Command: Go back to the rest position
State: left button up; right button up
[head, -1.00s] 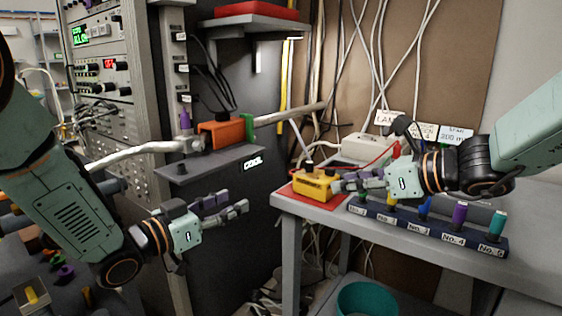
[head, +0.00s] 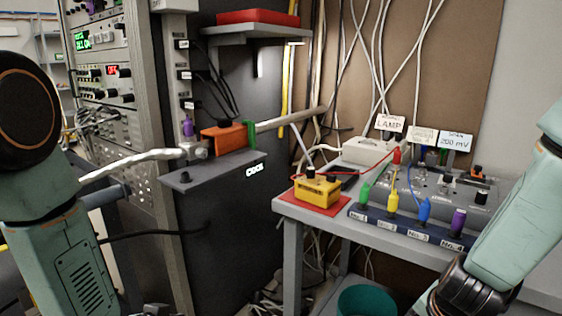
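My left arm comes down the left edge of the head view. Its gripper is below the bottom edge, and only a small dark piece near the wrist shows there. My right arm comes down the right side of the view to a black wrist joint at the bottom. The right gripper is out of frame, so its fingers are hidden. Neither arm is seen touching anything.
A yellow box (head: 317,189) sits on a red mat on the grey bench. A dark rack (head: 405,233) holds several coloured plugs. An orange block (head: 224,137) sits on the grey shelf (head: 212,170). A teal bin (head: 366,301) stands below the bench.

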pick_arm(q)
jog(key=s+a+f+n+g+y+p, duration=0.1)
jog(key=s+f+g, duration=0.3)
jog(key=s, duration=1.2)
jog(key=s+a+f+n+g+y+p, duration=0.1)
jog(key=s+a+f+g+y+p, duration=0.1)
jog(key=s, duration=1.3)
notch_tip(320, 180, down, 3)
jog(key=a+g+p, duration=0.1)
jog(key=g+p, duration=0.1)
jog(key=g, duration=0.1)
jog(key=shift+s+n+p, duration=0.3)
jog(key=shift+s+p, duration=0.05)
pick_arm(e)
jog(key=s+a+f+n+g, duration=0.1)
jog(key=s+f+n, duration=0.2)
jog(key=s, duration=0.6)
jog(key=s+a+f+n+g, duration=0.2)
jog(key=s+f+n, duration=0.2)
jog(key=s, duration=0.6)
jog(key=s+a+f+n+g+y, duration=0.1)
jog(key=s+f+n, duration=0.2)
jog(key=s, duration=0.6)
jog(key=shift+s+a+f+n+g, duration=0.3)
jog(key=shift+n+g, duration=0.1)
